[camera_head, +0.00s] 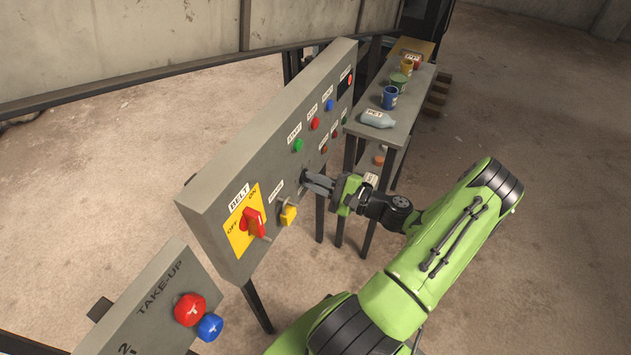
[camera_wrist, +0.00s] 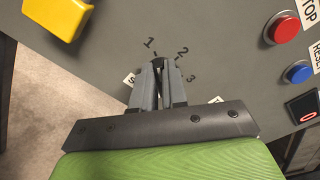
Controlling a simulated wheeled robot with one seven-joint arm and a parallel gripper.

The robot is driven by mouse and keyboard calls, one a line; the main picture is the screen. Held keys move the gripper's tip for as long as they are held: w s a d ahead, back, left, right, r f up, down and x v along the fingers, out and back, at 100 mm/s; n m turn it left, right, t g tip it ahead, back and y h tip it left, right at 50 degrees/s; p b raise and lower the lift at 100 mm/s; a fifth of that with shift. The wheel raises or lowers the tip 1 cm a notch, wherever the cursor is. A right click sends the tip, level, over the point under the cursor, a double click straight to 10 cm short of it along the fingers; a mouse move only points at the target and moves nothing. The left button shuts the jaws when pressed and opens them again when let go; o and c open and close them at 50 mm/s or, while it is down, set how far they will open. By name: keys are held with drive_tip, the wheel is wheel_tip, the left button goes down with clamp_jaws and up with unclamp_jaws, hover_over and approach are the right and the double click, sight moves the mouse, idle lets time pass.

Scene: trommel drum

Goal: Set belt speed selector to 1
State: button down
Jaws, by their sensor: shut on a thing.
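The belt speed selector (camera_wrist: 160,62) is a small dark knob on the grey panel, with the numbers 1, 2 and 3 around it in the wrist view. My gripper (camera_wrist: 162,72) is shut on the selector, its two grey fingers on either side of the knob. The fingers hide most of the knob, so I cannot tell clearly which number it points to. In the head view my gripper (camera_head: 309,181) reaches the panel face from the right, and the knob is mostly hidden there.
The grey panel (camera_head: 212,190) carries a red BELT switch (camera_head: 252,222) on a yellow plate, a yellow block (camera_head: 288,215), a green button (camera_head: 298,145) and red and blue buttons. A side table (camera_head: 390,133) with cups and a bottle stands behind. A TAKE-UP box (camera_head: 150,305) is at lower left.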

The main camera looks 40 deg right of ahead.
drive_tip(key=shift+f+n, duration=0.15)
drive_tip(key=shift+n, duration=0.45)
drive_tip(key=c, duration=1.2)
unclamp_jaws()
drive_tip(key=shift+o, duration=0.2)
drive_tip(key=p+v, duration=0.2)
drive_tip(key=v, duration=1.4)
drive_tip(key=shift+w+a, duration=0.1)
drive_tip(key=shift+a, duration=0.05)
